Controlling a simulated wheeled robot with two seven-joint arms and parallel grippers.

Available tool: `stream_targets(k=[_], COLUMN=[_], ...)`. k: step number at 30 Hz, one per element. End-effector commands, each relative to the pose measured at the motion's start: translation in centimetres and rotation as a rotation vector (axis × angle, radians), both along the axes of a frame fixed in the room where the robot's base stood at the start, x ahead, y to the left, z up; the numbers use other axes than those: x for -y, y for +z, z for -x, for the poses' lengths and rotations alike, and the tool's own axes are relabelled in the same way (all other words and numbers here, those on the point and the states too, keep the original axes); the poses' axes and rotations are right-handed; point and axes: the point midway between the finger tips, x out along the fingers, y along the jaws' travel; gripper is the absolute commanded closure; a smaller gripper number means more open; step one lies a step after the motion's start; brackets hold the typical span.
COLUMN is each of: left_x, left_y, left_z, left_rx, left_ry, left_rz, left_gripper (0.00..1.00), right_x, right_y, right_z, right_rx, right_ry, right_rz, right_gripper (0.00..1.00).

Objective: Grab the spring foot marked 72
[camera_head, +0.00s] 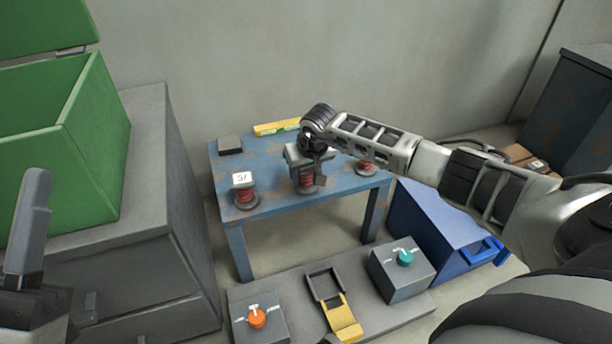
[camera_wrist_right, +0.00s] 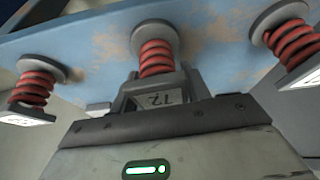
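Three spring feet with red coils stand on the blue table. The one marked 72 is the middle one; its label (camera_wrist_right: 165,99) shows dimly in the right wrist view. In the head view its red coil (camera_head: 306,181) shows below my right gripper (camera_head: 306,158). In the right wrist view my right gripper (camera_wrist_right: 160,88) has its fingers on either side of the foot's labelled top; whether they press on it I cannot tell. My left gripper (camera_head: 28,240) is at the far left, away from the table, with only part of it visible.
Another spring foot (camera_head: 245,194) stands at the left and one (camera_head: 366,166) at the right, close by. The blue table (camera_head: 277,202) also bears a dark block (camera_head: 230,145) and a yellow level (camera_head: 277,127). A green bin (camera_head: 85,150) stands left, a blue box (camera_head: 437,230) right.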

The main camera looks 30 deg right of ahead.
Motion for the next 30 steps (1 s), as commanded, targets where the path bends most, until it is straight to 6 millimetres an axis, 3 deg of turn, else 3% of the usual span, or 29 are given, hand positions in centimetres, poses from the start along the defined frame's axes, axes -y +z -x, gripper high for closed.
stream_targets(k=[14,20,25,30], left_x=[0.0,-0.3,0.0,0.6], left_y=[0.2,-2.7,-6.5,-9.7], left_z=[-0.2,-1.4,-1.1,0.6], left_rx=[-0.032,-0.332,-0.673,-0.950], left_ry=[-0.008,-0.016,-0.055,-0.096], left_rz=[0.007,0.077,0.154,0.214], left_gripper=[0.64,0.64,0.64,0.64], right_x=[0.0,0.1,-1.1,-2.4], right_y=[1.0,4.0,7.3,10.1], right_z=[-0.1,-0.1,2.6,5.5], right_rx=[0.004,0.005,0.004,0.000], right_ry=[0.000,0.001,0.005,0.005], right_rz=[0.001,0.002,0.003,0.002], right_gripper=[0.85,0.85,0.85,0.85])
